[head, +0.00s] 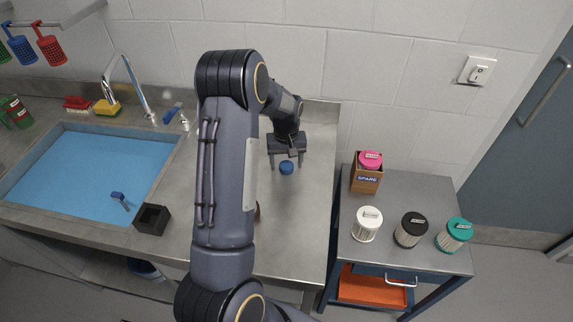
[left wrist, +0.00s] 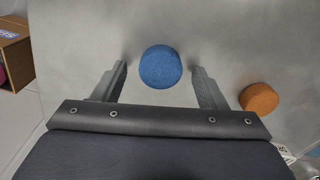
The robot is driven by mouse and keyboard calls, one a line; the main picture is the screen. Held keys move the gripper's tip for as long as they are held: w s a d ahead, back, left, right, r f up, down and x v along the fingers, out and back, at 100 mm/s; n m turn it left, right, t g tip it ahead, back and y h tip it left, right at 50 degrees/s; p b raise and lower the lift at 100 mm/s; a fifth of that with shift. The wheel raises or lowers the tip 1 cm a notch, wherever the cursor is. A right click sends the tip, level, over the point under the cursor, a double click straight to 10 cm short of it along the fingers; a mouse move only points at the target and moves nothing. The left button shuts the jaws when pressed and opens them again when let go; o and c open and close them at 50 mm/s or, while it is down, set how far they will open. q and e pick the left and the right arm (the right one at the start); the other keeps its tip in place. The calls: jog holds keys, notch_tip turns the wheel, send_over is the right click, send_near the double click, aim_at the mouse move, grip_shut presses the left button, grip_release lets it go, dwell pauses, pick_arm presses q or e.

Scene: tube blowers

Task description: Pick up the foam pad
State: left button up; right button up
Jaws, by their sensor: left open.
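A round blue foam pad (head: 287,168) lies on the steel counter. In the left wrist view the blue pad (left wrist: 160,67) sits between the fingertips, with gaps on both sides. My left gripper (head: 287,163) is open and empty, pointing down at the counter around the pad. A round orange pad (left wrist: 259,98) lies right of the fingers in the left wrist view; in the head view my arm hides most of that area. My right gripper is not in view.
A sink (head: 85,170) with blue water and a black square holder (head: 152,219) are at left. A lower side table (head: 400,190) at right bears a cardboard box (head: 366,180) and white (head: 367,224), black (head: 410,230) and teal-topped (head: 454,235) canisters. Counter right of the gripper is clear.

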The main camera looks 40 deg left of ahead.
pick_arm(q)
jog(key=shift+f, duration=0.25)
jog(key=c, duration=1.1)
jog(key=shift+o, duration=0.2)
jog(key=shift+r, duration=0.15)
jog(key=shift+r, duration=0.6)
jog(key=s+a+r+b, duration=0.4)
jog(key=s+a+r, duration=0.2)
jog(key=s+r, duration=0.5)
jog(key=shift+s+a+r, duration=0.3)
jog(key=shift+s+a, duration=0.1)
jog(key=shift+s, duration=0.3)
